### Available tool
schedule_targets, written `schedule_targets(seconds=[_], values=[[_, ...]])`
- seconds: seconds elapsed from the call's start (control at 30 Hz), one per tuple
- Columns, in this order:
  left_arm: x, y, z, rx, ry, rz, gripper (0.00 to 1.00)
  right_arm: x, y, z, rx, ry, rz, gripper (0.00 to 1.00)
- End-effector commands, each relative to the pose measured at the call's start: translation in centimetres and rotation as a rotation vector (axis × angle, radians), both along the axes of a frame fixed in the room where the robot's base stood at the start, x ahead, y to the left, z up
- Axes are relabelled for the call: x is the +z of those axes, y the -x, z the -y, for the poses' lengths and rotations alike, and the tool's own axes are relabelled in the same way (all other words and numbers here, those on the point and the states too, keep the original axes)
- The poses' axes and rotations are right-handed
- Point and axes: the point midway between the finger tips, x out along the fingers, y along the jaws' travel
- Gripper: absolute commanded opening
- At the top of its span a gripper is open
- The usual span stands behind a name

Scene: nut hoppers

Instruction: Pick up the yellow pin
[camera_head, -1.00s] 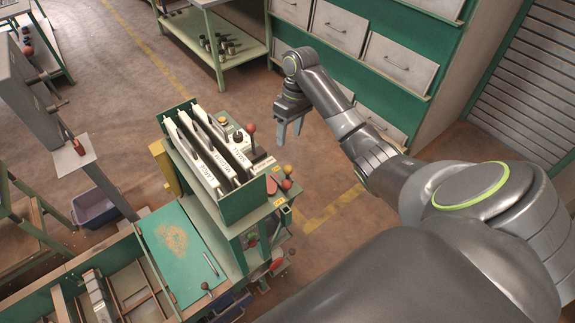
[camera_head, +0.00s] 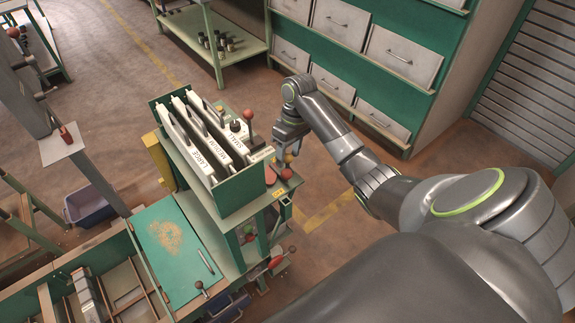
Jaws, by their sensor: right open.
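The yellow pin shows only as a small yellow knob (camera_head: 288,158) at the right side of the green hopper stand, partly hidden by my right gripper. My right gripper (camera_head: 287,150) is open, with its fingers pointing down, and is at or just above the knob. I cannot tell whether the fingers touch it or stand around it. My left gripper is not in view.
The green hopper box (camera_head: 242,190) holds white panels marked LARGE, MEDIUM and SMALL. A red-knobbed lever (camera_head: 249,116) stands close left of my gripper. A grey drawer cabinet (camera_head: 397,50) stands behind. A green lid (camera_head: 168,262) lies at front left.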

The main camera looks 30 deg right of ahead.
Motion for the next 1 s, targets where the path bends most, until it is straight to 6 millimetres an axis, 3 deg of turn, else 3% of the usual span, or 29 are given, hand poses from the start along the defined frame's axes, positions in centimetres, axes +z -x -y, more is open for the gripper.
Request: schedule_targets(seconds=[0.2, 0.43, 0.8, 1.0], values=[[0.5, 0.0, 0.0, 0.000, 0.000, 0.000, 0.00, -1.9, 0.1, -0.4, 0.000, 0.000, 0.001, 0.52], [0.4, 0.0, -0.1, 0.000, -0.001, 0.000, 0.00, -2.0, 0.1, -0.4, 0.001, 0.001, 0.001, 0.51], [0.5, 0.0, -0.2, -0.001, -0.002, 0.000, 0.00, -2.0, 0.1, -0.4, 0.001, 0.001, 0.003, 0.05], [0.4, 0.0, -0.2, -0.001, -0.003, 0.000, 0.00, -1.9, 0.0, -0.4, 0.001, 0.001, 0.003, 0.04]])
